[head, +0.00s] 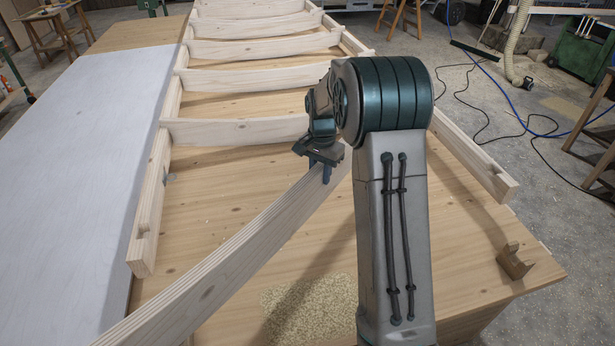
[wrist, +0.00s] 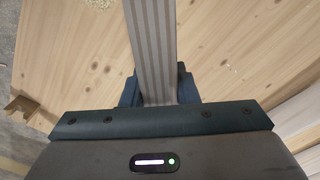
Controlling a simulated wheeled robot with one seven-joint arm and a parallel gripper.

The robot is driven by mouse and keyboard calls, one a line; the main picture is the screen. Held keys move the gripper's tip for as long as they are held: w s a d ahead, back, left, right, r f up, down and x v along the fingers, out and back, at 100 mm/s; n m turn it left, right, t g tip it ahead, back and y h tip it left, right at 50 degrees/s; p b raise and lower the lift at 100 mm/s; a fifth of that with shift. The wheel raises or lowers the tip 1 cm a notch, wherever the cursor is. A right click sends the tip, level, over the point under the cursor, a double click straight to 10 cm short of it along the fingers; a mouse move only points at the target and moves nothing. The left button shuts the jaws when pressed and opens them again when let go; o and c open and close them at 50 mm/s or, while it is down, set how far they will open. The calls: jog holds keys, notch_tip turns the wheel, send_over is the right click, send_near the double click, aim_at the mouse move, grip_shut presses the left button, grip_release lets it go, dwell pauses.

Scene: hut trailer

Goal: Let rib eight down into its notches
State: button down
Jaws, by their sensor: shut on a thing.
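Rib eight (head: 236,248), a long pale wooden board, is held by my gripper (head: 322,168). It slants from the gripper to the lower left picture edge, above the table, with its far end out of view. In the wrist view, the rib's striped edge (wrist: 152,45) runs between the two dark blue fingers of my gripper (wrist: 158,90), which are closed on it. The left rail (head: 151,215) has a notch (head: 142,229) near its front end. The right rail (head: 465,155) has a notch (head: 497,173) near its front end. My arm hides part of the right rail.
Several ribs, the nearest one (head: 235,131) included, cross the rails further back. The wooden tabletop (head: 440,260) carries a sawdust patch (head: 310,308) and a small wooden block (head: 515,262) at right. A white sheet (head: 80,180) covers the left side. Cables lie on the floor.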

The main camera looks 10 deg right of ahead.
jog(key=w+d+f+m+b, duration=0.1)
jog(key=w+d+f+m, duration=0.3)
jog(key=d+m, duration=0.45)
notch_tip(320, 180, down, 11)
jog(key=b, duration=0.6)
jog(key=shift+s+a+b, duration=0.25)
jog(key=shift+a+b, duration=0.15)
dwell(0.7)
jog(key=shift+f, duration=0.25)
dwell(0.4)
jog(key=shift+f+b, duration=0.65)
jog(key=shift+f, duration=0.2)
jog(key=shift+f+b, duration=1.15)
jog(key=shift+f, duration=0.6)
dwell(1.0)
jog(key=c, duration=1)
grip_release()
jog(key=shift+c, duration=0.2)
notch_tip(320, 180, up, 14)
